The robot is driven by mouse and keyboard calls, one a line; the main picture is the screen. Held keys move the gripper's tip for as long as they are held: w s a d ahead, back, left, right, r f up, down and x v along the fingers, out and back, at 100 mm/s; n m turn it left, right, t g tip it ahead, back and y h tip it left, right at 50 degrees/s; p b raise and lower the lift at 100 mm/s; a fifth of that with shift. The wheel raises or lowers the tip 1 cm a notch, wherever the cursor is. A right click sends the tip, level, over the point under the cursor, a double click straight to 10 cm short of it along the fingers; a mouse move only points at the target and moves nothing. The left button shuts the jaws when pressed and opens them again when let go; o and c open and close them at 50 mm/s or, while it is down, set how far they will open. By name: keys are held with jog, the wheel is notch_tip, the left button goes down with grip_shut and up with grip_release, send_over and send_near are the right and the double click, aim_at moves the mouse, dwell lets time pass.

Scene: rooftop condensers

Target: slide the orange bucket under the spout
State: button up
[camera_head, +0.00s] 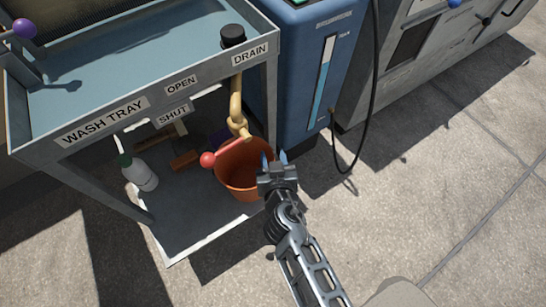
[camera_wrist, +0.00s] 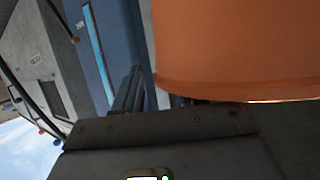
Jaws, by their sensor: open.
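The orange bucket (camera_head: 232,182) stands upright on the lower shelf under the wash tray, close to the shelf's front right. The yellow spout (camera_head: 236,105) comes down from the drain end of the tray, and its lower end is over or just behind the bucket; I cannot tell exactly. A red ball (camera_head: 208,159) on a lever overlaps the bucket's left rim. My gripper (camera_head: 277,158) is open at the bucket's right side. In the wrist view the bucket (camera_wrist: 240,45) fills the upper right, close to my fingers (camera_wrist: 155,98). Whether they touch it is unclear.
The wash tray (camera_head: 104,118) stands on grey legs. On the shelf (camera_head: 185,220) are a white bottle (camera_head: 141,174) and brushes (camera_head: 184,160). A blue tank (camera_head: 312,75) with a black hose (camera_head: 369,110) stands to the right. The pavement in front is clear.

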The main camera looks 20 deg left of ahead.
jog(key=p+v, duration=0.2)
jog(key=v, duration=0.5)
jog(key=shift+s, duration=0.35)
jog(key=shift+d+r, duration=0.1)
jog(key=shift+d, duration=0.1)
jog(key=s+d+r+m+h, duration=0.1)
jog(key=s+d+r, duration=0.2)
jog(key=s+d, duration=0.3)
jog(key=s+d+r+m+t, duration=0.1)
jog(key=s+d+r, duration=0.1)
jog(key=s+d, duration=0.45)
jog(key=s+d+r+m+h, duration=0.1)
jog(key=s+d+r, duration=0.2)
jog(key=s+d, duration=0.35)
jog(key=s+d+r+m+t+h, duration=0.1)
jog(key=s+d+r+h, duration=0.1)
jog(key=s+d+r, duration=0.5)
jog(key=s+d+r+m+t+h, duration=0.1)
jog(key=s+d+r, duration=0.15)
jog(key=r, duration=0.85)
notch_tip(320, 180, up, 21)
jog(key=p, duration=2.1)
jog(key=shift+f+p, duration=0.2)
jog(key=shift+p, duration=0.2)
